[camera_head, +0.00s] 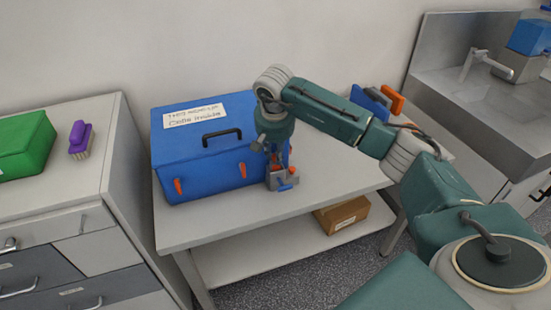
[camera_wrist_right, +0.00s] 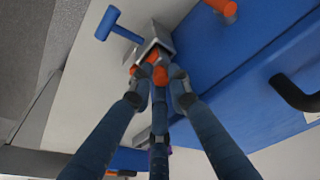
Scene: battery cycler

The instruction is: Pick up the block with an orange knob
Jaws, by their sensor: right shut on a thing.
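The block is small and grey, with a blue peg on its side and an orange knob (camera_wrist_right: 160,73). It is at the front edge of the white table, close to the front of the blue box; the block (camera_head: 281,181) shows below my right gripper (camera_head: 273,157) in the head view. The right wrist view shows the grey block (camera_wrist_right: 159,42) just beyond the fingertips. My right gripper (camera_wrist_right: 160,85) is shut on the orange knob, with its fingers hiding part of it. I cannot tell whether the block touches the table. My left gripper is not in view.
The blue box (camera_head: 195,168) with a black handle and orange latches stands beside the block. An orange and blue item (camera_head: 393,100) is at the table's back right. A cardboard box (camera_head: 342,214) sits on the lower shelf. The white tabletop (camera_head: 325,178) is clear right of the block.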

